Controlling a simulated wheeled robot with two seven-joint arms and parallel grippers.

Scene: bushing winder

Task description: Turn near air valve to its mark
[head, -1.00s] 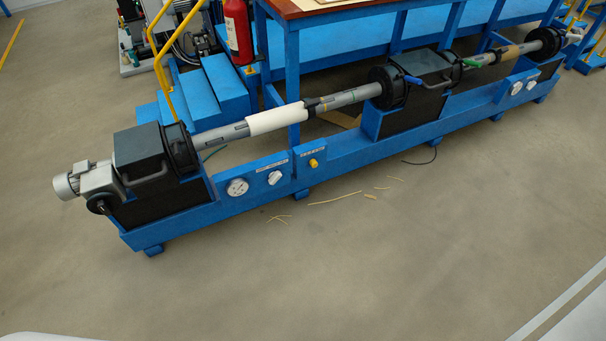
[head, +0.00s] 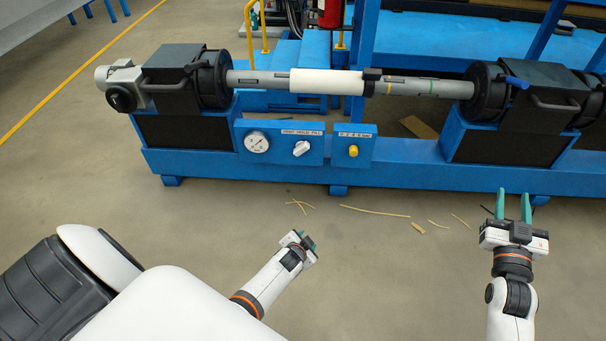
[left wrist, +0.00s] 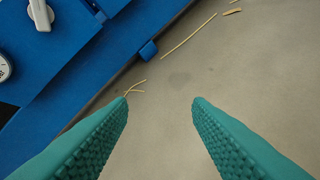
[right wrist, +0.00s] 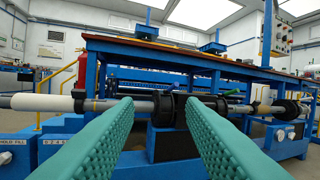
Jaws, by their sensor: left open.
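The near winder's blue panel carries a white valve knob (head: 301,148) beside a round white gauge (head: 257,142). The knob's grip looks slightly tilted in the head view; its mark is too small to make out. In the left wrist view the knob (left wrist: 40,14) is at the top left, with part of the gauge (left wrist: 4,68) below it. My left gripper (head: 308,240) is open and empty, in front of and below the panel, apart from the knob. My right gripper (head: 513,192) is open and empty, at the right, in front of the machine.
A yellow knob (head: 353,151) sits on a separate panel to the right of the white one. The blue machine base (head: 400,176) runs across the view below a grey shaft with a white sleeve (head: 327,81). Yellowish strips (head: 374,211) lie on the otherwise clear floor.

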